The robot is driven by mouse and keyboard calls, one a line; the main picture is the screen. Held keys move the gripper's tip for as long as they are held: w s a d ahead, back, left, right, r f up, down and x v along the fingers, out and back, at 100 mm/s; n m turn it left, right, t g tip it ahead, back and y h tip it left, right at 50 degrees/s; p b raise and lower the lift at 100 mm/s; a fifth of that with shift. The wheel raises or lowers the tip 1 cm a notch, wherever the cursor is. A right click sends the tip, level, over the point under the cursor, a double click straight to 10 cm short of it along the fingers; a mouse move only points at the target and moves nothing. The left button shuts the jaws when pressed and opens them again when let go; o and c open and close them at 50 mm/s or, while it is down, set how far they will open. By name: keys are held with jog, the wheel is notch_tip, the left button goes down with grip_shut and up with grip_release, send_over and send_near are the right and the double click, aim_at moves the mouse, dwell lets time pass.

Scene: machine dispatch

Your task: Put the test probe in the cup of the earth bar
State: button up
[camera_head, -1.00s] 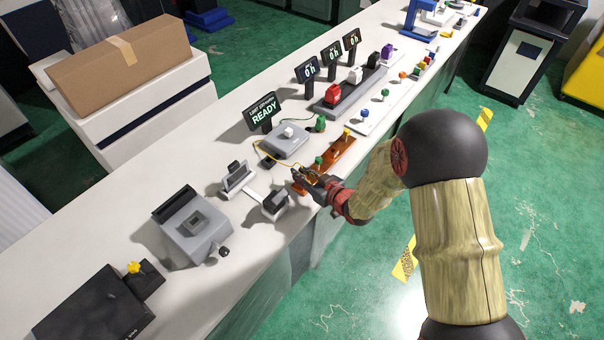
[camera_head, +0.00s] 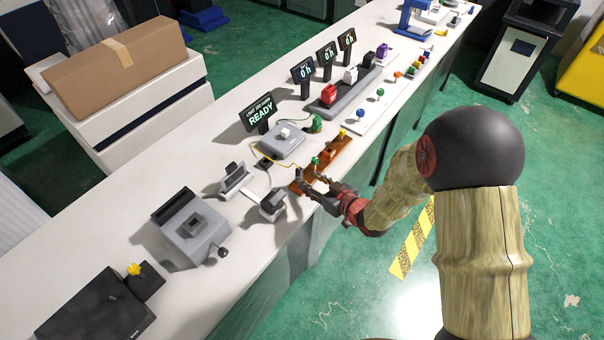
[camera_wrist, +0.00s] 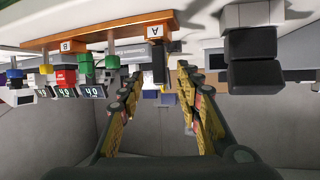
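The earth bar (camera_head: 334,149) is an orange-brown strip on the white bench; it also shows in the upside-down wrist view (camera_wrist: 100,36), with labels A and B. A slim dark upright piece (camera_wrist: 158,66), seemingly the test probe, stands at the A end, between my fingers in the picture. I cannot tell how deep it sits, and the cup is hidden. A yellow lead (camera_head: 277,161) runs from the grey tester (camera_head: 283,140) to this end. My gripper (camera_head: 312,181) is open at the bar's near end, fingers apart (camera_wrist: 158,82), with no clear contact on the dark piece.
A green knob (camera_head: 315,161) and a yellow knob (camera_head: 343,132) stand on the bar. A black-topped block (camera_head: 272,203) is close beside my gripper. The tester's sign (camera_head: 259,111) reads READY. Free floor lies right of the bench.

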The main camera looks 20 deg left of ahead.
jog(key=shift+p+v, duration=0.4)
jog(key=shift+v, duration=2.25)
jog(key=w+d+r+m+t+h, duration=0.2)
jog(key=w+d+r+h, duration=0.3)
jog(key=d+r, duration=0.5)
jog(key=s+d+r+m+h, duration=0.45)
jog(key=d+r, duration=0.35)
jog(key=d, duration=0.5)
jog(key=s+d+r+m+g, duration=0.1)
jog(key=s+r, duration=0.1)
jog(key=s, duration=0.6)
jog(key=s+d+r+m+g, duration=0.1)
jog(key=s+d+r+g, duration=0.1)
jog(key=s, duration=0.6)
jog(key=s+d+r+m+g+h, duration=0.1)
jog(key=s+d+r+m, duration=0.1)
jog(key=s, duration=0.6)
jog(key=shift+s+r+g, duration=0.2)
jog(key=shift+r+g, duration=0.1)
jog(key=shift+r, duration=0.05)
